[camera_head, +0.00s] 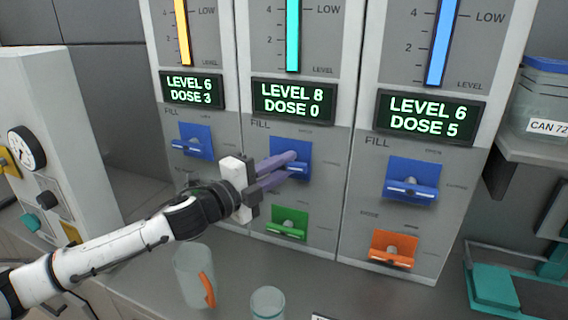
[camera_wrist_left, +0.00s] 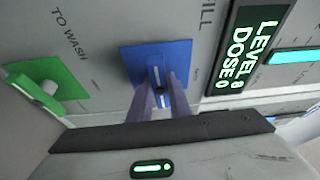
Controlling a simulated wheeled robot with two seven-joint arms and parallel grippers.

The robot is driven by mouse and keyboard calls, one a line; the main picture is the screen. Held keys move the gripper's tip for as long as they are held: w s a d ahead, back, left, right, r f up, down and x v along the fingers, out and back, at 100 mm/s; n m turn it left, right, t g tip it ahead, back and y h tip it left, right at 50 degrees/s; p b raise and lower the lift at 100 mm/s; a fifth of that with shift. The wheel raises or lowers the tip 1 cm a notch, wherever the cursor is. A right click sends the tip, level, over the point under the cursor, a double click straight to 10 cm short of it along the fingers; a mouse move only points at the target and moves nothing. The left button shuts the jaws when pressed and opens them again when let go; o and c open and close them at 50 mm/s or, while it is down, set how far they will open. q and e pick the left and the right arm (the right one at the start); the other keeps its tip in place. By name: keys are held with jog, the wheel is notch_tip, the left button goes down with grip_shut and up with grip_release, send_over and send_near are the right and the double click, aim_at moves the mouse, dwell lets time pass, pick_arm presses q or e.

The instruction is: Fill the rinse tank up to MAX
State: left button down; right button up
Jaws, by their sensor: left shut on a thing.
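Three tank columns stand side by side, each with a level bar, a display and a blue FILL lever. The middle display (camera_head: 293,99) reads LEVEL 8, DOSE 0, below a cyan bar (camera_head: 293,38). My left gripper (camera_head: 298,164) is shut on the middle blue FILL lever (camera_head: 290,147). The left wrist view shows the fingers around this blue lever (camera_wrist_left: 150,58). The left display (camera_head: 192,90) reads LEVEL 6, DOSE 3; the right display (camera_head: 430,115) reads LEVEL 6, DOSE 5. The bars' tops and any MAX mark are out of view. I see no rinse label.
A green lever (camera_head: 288,223), marked TO WASH in the wrist view, sits below the middle blue one. An orange lever (camera_head: 393,249) is at lower right. A pitcher with an orange handle (camera_head: 195,277) and a glass (camera_head: 267,303) stand on the counter below my left arm.

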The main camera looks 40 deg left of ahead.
dwell(0.4)
pick_arm(q)
jog(key=c, duration=1.6)
grip_release()
jog(key=shift+c, duration=0.2)
jog(key=shift+s+f, duration=0.15)
jog(key=shift+s, duration=0.3)
jog(key=s+a, duration=0.1)
jog(key=s, duration=0.8)
jog(key=shift+s+a+b, duration=0.15)
jog(key=shift+a+b, duration=0.1)
jog(key=shift+b, duration=0.05)
